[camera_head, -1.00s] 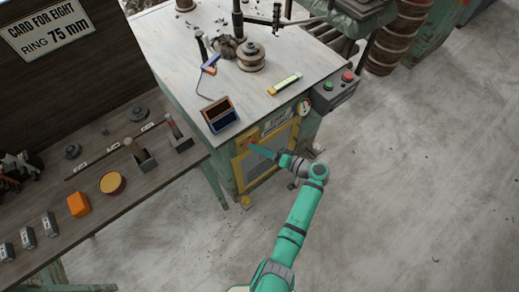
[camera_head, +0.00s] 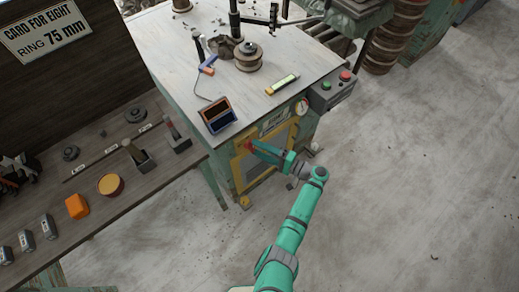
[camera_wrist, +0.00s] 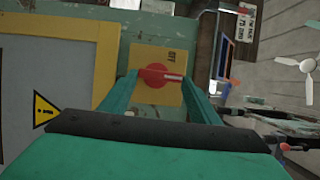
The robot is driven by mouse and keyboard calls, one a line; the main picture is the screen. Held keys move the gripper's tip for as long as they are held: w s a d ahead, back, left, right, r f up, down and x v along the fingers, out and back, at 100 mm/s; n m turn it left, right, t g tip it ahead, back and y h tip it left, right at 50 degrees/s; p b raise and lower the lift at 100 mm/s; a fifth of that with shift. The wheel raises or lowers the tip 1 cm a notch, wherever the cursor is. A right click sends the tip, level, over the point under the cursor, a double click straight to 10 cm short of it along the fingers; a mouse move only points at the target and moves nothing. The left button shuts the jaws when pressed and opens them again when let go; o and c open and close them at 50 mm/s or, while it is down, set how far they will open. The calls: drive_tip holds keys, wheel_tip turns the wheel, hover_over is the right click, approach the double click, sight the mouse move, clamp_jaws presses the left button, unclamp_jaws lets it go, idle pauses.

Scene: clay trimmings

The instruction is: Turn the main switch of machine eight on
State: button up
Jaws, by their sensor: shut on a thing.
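The main switch is a red rotary knob (camera_wrist: 153,75) with a white pointer line. In the wrist view it sits on a yellow plate (camera_wrist: 145,95) marked OFF, on the green machine front, and its white line points to the right of the picture. My gripper (camera_wrist: 160,76) has one finger on each side of the knob and is shut on it. In the head view my gripper (camera_head: 253,147) reaches the front of the machine (camera_head: 235,165) near its upper left corner, and the gripper mostly hides the switch.
A gauge (camera_head: 302,107) and a box with green and red buttons (camera_head: 335,88) are on the machine's right side. A dark open case (camera_head: 217,114) stands on the machine top (camera_head: 250,100) above the switch. A wooden bench (camera_head: 85,220) is at the left. The right floor is clear.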

idle(0.3)
drive_tip(key=o, duration=1)
drive_tip(key=shift+o, duration=0.2)
drive_tip(key=v, duration=1.1)
drive_tip(key=shift+w+f, duration=0.1)
